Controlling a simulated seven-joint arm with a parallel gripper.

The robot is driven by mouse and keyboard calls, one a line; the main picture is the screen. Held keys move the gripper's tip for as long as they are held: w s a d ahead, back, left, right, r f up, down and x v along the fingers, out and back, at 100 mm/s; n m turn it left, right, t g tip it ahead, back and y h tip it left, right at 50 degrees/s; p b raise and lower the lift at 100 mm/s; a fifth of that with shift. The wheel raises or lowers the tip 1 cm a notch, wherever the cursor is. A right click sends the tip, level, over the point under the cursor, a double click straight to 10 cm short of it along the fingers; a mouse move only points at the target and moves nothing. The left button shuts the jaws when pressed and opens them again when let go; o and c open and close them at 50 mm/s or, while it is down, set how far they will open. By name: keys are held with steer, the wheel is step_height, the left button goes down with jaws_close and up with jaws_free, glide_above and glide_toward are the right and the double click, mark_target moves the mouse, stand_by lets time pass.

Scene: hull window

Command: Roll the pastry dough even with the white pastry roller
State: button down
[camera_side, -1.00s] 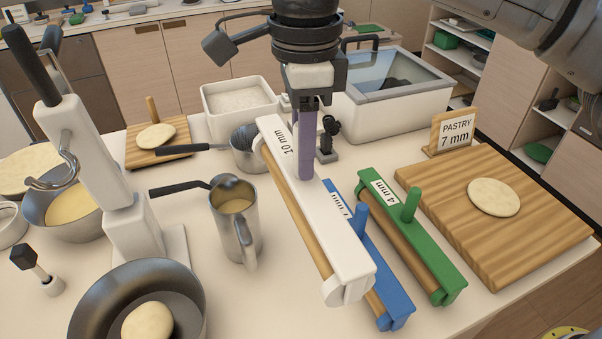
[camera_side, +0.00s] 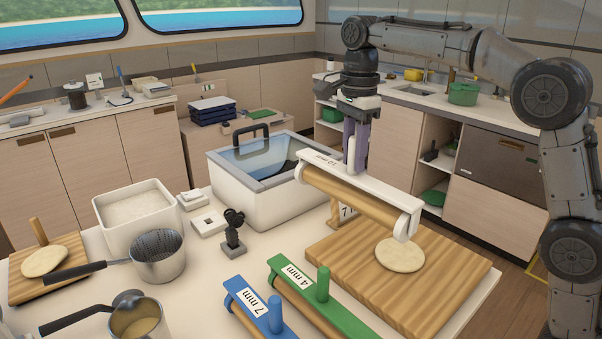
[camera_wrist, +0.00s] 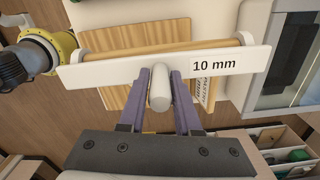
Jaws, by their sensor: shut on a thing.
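My gripper (camera_side: 354,160) is shut on the upright handle of the white roller (camera_side: 378,190), which is marked 10 mm. The roller hangs level above the far side of the wooden board (camera_side: 345,268), its wooden rod underneath. The pale round dough (camera_side: 400,255) lies on the board, below the roller's right end. In the wrist view the handle (camera_wrist: 160,88) is between my fingers; the dough does not show there. The pastry sign (camera_side: 347,212), which read 7 mm earlier, is mostly hidden behind the roller.
A green roller marked 4 mm (camera_side: 310,300) and a blue roller marked 7 mm (camera_side: 257,307) lie left of the board. A lidded white box (camera_side: 265,200) stands behind them. A strainer (camera_side: 158,256) and a jug (camera_side: 137,320) are further left.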

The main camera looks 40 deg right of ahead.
steer(key=s+d, duration=0.4)
steer(key=d, duration=0.4)
steer(key=s+d, duration=0.4)
steer(key=d, duration=0.4)
step_height(320, 180, down, 8)
steer(key=shift+w, duration=0.1)
steer(key=a+f, duration=0.4)
steer(key=a, duration=0.6)
